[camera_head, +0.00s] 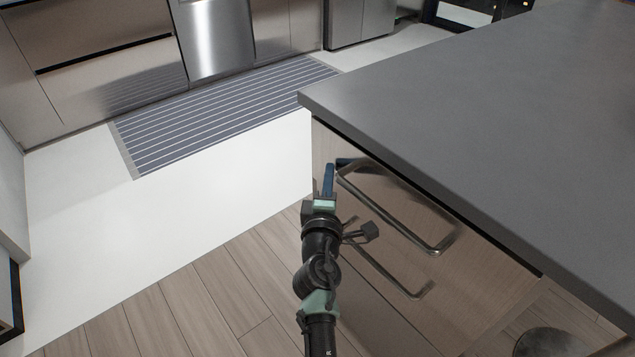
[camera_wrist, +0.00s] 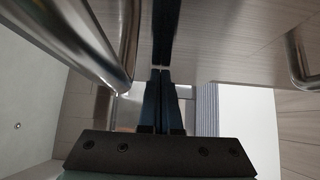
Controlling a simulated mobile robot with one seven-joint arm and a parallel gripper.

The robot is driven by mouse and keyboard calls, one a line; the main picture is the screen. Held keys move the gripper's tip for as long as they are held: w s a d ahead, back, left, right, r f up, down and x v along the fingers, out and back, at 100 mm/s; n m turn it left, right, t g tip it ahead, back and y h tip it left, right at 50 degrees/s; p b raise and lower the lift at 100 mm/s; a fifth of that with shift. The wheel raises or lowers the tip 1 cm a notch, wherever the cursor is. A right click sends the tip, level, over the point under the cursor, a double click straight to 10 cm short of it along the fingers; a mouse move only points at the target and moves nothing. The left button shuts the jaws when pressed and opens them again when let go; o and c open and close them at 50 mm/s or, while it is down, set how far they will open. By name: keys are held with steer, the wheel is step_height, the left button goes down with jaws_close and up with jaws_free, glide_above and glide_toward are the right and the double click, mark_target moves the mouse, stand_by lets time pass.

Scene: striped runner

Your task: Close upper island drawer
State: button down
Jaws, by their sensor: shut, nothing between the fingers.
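The upper island drawer (camera_head: 392,194) has a brown, glossy front with a long metal bar handle (camera_head: 408,222), just below the grey countertop. The drawer front looks near flush beneath the counter edge; I cannot tell whether a small gap remains. My gripper (camera_head: 336,168) is at the far end of this front, beside the handle's far end. In the wrist view its dark blue fingers (camera_wrist: 161,72) are together and empty, their tips at or very near the front. A thick metal bar handle (camera_wrist: 125,45) passes close on the left there.
A lower handle (camera_head: 385,270) sits below on the island. The grey countertop (camera_head: 490,120) overhangs the drawers. A round dark seat (camera_head: 550,343) is at the lower right. Open floor (camera_head: 190,215) and a striped runner (camera_head: 220,110) lie to the left, before the far cabinets.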

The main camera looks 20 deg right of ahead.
steer(key=shift+w+d, duration=0.25)
steer(key=shift+d, duration=0.5)
steer(key=shift+d+r, duration=0.1)
steer(key=shift+d, duration=0.2)
steer(key=shift+d, duration=0.1)
